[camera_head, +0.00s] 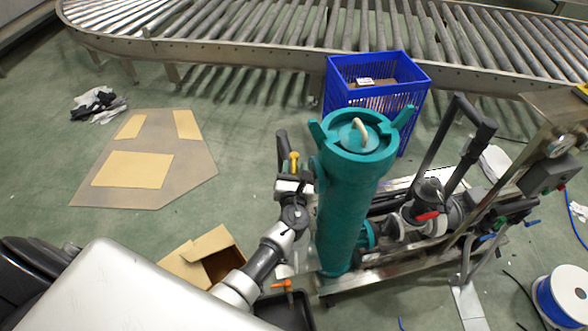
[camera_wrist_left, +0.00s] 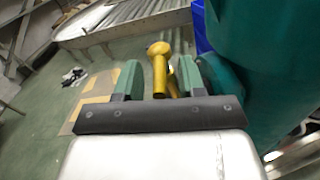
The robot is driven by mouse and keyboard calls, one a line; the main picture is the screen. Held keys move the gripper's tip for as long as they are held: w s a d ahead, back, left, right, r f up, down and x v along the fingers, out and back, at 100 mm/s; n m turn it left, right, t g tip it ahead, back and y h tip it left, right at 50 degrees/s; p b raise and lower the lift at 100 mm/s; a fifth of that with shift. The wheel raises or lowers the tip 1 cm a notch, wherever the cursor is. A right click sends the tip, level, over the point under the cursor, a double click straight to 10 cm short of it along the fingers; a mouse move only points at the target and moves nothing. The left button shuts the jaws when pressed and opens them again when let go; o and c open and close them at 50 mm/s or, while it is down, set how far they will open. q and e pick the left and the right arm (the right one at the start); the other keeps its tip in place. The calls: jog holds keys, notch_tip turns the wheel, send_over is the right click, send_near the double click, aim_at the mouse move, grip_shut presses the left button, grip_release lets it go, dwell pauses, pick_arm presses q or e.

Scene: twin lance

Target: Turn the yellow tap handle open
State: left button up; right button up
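The yellow tap handle (camera_head: 294,160) stands up beside the upper part of the tall teal filter housing (camera_head: 345,200). My left gripper (camera_head: 293,184) is at the handle, close to the left side of the housing. In the left wrist view the yellow handle (camera_wrist_left: 159,72) rises between the two green fingers of the left gripper (camera_wrist_left: 160,82). The fingers are apart, with a visible gap on each side of the handle. The teal housing (camera_wrist_left: 250,70) is just right of the right finger. The handle's lower end is partly hidden. My right gripper is not in view.
A blue crate (camera_head: 350,97) stands behind the housing, before a roller conveyor (camera_head: 300,25). Pipes and a red-handled valve (camera_head: 428,215) are to the right. An orange tap (camera_head: 285,286) and open cardboard box (camera_head: 195,262) are below. The floor at left is mostly free.

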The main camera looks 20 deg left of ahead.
pick_arm(q)
jog(key=b+v, duration=0.1)
jog(key=v, duration=0.9)
jog(key=shift+s+d, duration=0.15)
jog(key=shift+s, duration=0.25)
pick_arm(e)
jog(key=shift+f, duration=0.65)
